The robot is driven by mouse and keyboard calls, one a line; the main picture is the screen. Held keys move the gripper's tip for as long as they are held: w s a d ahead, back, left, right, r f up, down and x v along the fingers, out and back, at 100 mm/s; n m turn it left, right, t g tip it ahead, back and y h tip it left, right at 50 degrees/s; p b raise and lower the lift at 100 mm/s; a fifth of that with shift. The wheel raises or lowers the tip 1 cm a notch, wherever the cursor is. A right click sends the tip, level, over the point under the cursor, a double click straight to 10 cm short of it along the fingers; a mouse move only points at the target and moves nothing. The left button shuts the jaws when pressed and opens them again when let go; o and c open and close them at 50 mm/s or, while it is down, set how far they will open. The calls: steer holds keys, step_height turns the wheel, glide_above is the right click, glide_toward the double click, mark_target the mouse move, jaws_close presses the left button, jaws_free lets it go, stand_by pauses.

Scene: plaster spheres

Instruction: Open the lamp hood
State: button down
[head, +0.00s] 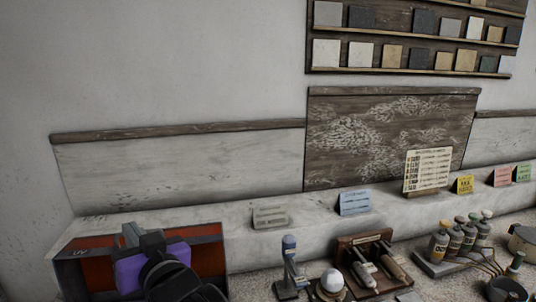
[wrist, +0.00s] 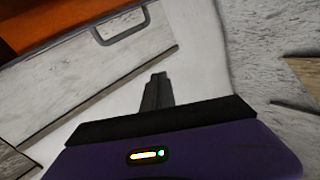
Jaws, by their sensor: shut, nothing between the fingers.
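The lamp hood (head: 208,258) is a box with a weathered pale rim and orange-red panels, marked UV, at the lower left of the head view. Its orange part also shows at the top left of the wrist view (wrist: 50,20). A grey bracket handle (wrist: 121,26) sits along the pale edge below the orange. My gripper (head: 130,234) is in front of the hood, its purple body covering the hood's middle. In the wrist view my gripper (wrist: 158,78) is shut and empty, with its tips below and right of the handle, apart from it in the picture. I cannot tell the depth between them.
Right of the hood stand a blue-topped tool (head: 290,268), a white sphere on a stand (head: 332,281) and a wooden rack with rollers (head: 372,262). Several bottles (head: 438,240) stand farther right. A pale ledge (head: 310,228) with cards runs behind.

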steer(key=s+d+f+m+t+h, duration=0.2)
steer(key=s+d+f, duration=0.25)
steer(key=d, duration=0.45)
steer(key=s+d+f+m+t+h, duration=0.15)
steer(key=s+d+f, duration=0.3)
steer(key=d, duration=0.45)
steer(key=s+d+f+m+t+h, duration=0.1)
steer(key=s+d+f+t+h, duration=0.25)
steer(key=d, duration=0.55)
steer(key=s+d+f+m+g+h, duration=0.1)
steer(key=s+d+f+h, duration=0.2)
steer(key=s+d, duration=1)
steer(key=s, duration=0.3)
steer(key=shift+s+f, duration=0.25)
steer(key=shift+f, duration=0.1)
steer(key=c, duration=2.1)
jaws_free()
steer(key=s+d+f+g+h, duration=0.1)
steer(key=s, duration=0.3)
steer(key=s+d+f+g, duration=0.1)
steer(key=s+d, duration=0.1)
steer(key=s, duration=0.2)
steer(key=s+d+f+m+g+h, duration=0.1)
steer(key=s+d+f, duration=0.1)
steer(key=s, duration=0.2)
steer(key=shift+d+f+g+h, duration=0.1)
steer(key=shift+d+g+h, duration=0.05)
steer(key=shift+g+h, duration=0.15)
steer(key=o, duration=0.3)
steer(key=shift+s+f, duration=0.15)
